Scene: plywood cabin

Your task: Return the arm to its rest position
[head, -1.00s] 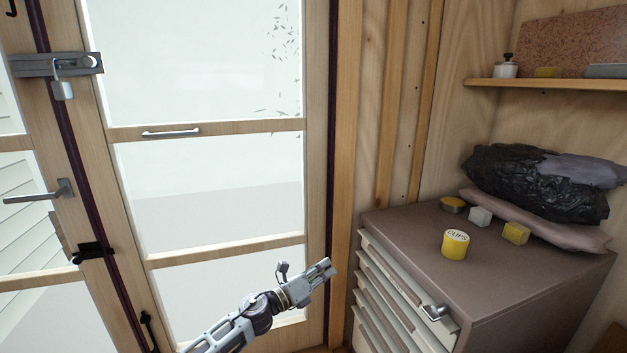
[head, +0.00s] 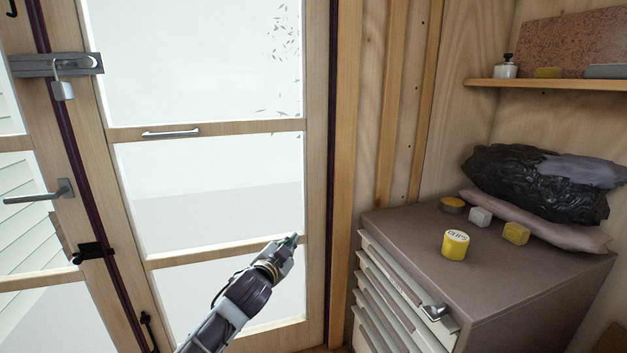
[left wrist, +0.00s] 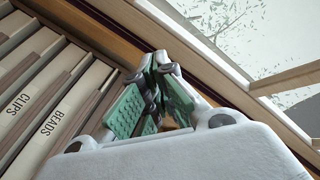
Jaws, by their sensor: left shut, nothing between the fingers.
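My left gripper (head: 291,240) is in front of the glazed door, left of the drawer cabinet (head: 520,273). It is empty and apart from the cabinet in the head view. In the left wrist view the green-padded fingers (left wrist: 156,95) come together at their tips, with nothing between them. The left forearm rises from the bottom edge of the head view. My right gripper is in neither view.
A yellow tin labelled CLIPS (head: 455,244) stands on the cabinet, near a grey block (head: 480,216), a yellow block (head: 516,233) and a black bag (head: 535,182). Labelled drawer fronts (left wrist: 40,100) are close by in the left wrist view. A padlock (head: 62,90) hangs on the door latch.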

